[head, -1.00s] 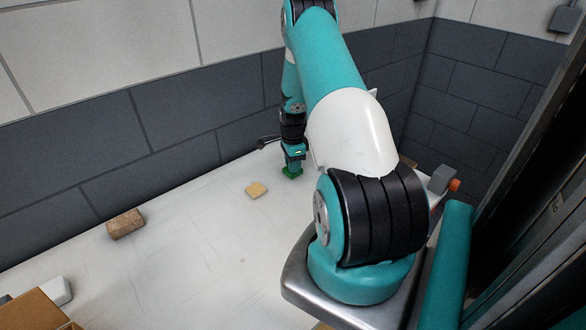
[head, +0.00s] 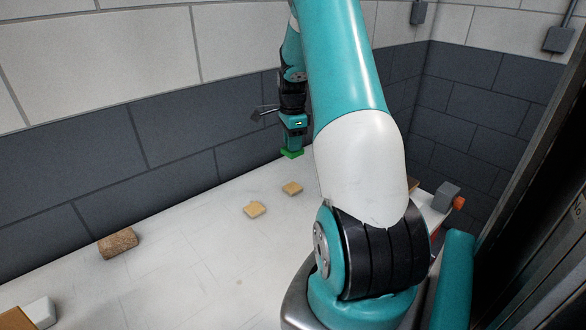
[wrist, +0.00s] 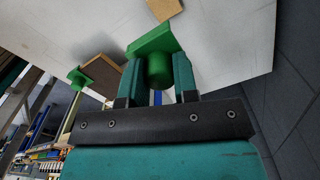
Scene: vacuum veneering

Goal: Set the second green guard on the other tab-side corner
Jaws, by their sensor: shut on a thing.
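My gripper (head: 292,145) is shut on a green guard (wrist: 152,45), a flat plate with a round stub between the fingers in the wrist view. In the head view the held green guard (head: 291,154) hangs below the fingers, above the white table near the back wall. Another green guard (wrist: 77,78) shows at the left in the wrist view, at a corner of a brown panel (wrist: 102,74). Whether it is seated there I cannot tell. My arm hides that part of the table in the head view.
Two tan blocks (head: 255,209) (head: 292,188) lie on the white table (head: 190,265). A grey block (head: 446,194) stands right of my arm. The table's middle is clear.

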